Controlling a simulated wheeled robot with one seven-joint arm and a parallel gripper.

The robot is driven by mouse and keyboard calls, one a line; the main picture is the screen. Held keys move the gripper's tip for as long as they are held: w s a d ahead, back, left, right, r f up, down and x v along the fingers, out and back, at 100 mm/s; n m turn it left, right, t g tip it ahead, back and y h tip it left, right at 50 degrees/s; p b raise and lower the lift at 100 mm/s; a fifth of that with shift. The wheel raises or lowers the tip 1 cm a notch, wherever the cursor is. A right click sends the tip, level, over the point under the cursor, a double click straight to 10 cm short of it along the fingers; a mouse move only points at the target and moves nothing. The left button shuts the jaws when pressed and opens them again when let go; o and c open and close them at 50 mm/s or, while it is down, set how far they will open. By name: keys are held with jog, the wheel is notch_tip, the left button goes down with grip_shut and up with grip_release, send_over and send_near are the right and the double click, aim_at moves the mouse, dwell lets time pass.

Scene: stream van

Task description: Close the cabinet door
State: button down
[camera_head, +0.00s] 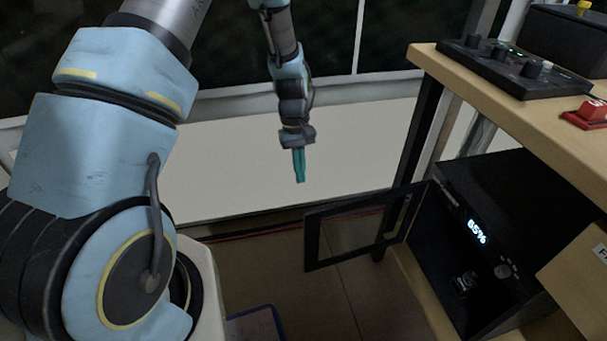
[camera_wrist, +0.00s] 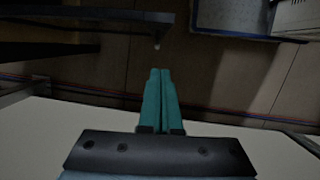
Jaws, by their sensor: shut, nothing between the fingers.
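The black cabinet (camera_head: 521,187) stands on the lower shelf at the right of the head view. Its door (camera_head: 314,241), a dark frame with a see-through middle, stands wide open and reaches left from the cabinet's far edge. My gripper (camera_head: 300,180) has teal fingers, is shut and empty, and points down. In the head view it appears above and left of the door, apart from it. In the wrist view the shut fingers (camera_wrist: 160,72) point toward a dark edge at the upper left, probably the door. The gap between them is hard to judge.
A wooden table (camera_head: 540,130) with a black control panel (camera_head: 515,65) and a red object (camera_head: 588,114) stands above the cabinet. A cardboard box (camera_head: 580,280) is at the lower right. Floor left of the door is mostly clear.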

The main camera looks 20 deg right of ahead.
jog(key=s+f, duration=0.5)
jog(key=f, duration=0.1)
jog(key=shift+s+a, duration=0.15)
jog(key=shift+s, duration=0.05)
